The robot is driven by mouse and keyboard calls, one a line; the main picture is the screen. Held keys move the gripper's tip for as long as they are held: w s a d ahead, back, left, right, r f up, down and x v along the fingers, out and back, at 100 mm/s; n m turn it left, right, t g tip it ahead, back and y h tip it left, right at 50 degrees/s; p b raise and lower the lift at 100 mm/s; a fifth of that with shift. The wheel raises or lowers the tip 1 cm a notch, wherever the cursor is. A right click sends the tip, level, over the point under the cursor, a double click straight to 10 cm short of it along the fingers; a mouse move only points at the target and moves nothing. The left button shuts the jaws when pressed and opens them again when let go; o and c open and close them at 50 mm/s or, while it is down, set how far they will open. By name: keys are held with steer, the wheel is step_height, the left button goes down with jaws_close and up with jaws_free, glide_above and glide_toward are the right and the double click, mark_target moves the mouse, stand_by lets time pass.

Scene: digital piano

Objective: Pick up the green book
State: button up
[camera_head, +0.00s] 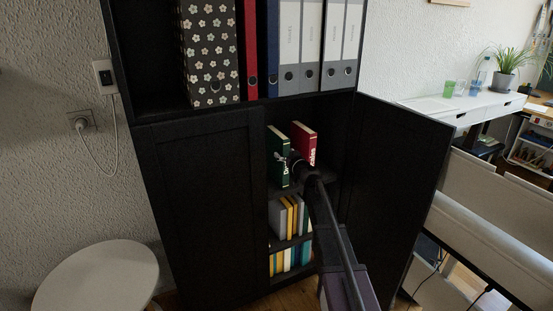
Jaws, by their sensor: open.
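The green book (278,144) stands upright on the upper shelf inside the open side of a dark cabinet. Its spine faces out and carries pale lettering. My gripper (283,158) is open in front of the book's spine, at its right side. Whether the fingers touch the book or reach around it is too small to tell. My arm comes in from the lower right and hides part of the shelf. A red book (304,142) stands just right of the green one, its lower part behind my arm.
The right cabinet door (395,185) stands open; the left door (200,205) is shut. Lower shelves hold several thin books (290,215). A round white stool (97,280) stands at lower left.

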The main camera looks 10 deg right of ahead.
steer(key=shift+x, duration=1.7)
steer(key=shift+c, duration=0.2)
jaws_close()
